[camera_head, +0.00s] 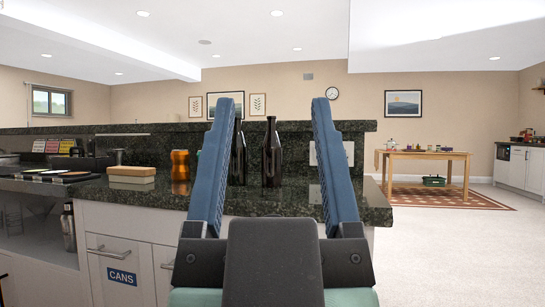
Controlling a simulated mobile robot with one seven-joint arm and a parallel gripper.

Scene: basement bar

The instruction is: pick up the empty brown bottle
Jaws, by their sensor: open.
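A dark brown bottle (271,160) stands upright on the black granite counter (270,203), near its right part. A second dark bottle (239,165) stands just left of it and is partly hidden by my left finger. My gripper (278,100) is open, with its two blue fingers pointing forward. In the picture the brown bottle appears between the fingers, beyond them and untouched. I cannot tell whether either bottle is empty.
Cabinets, one labelled CANS (121,277), are below. Open floor (460,260) and a wooden table (425,154) lie to the right.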

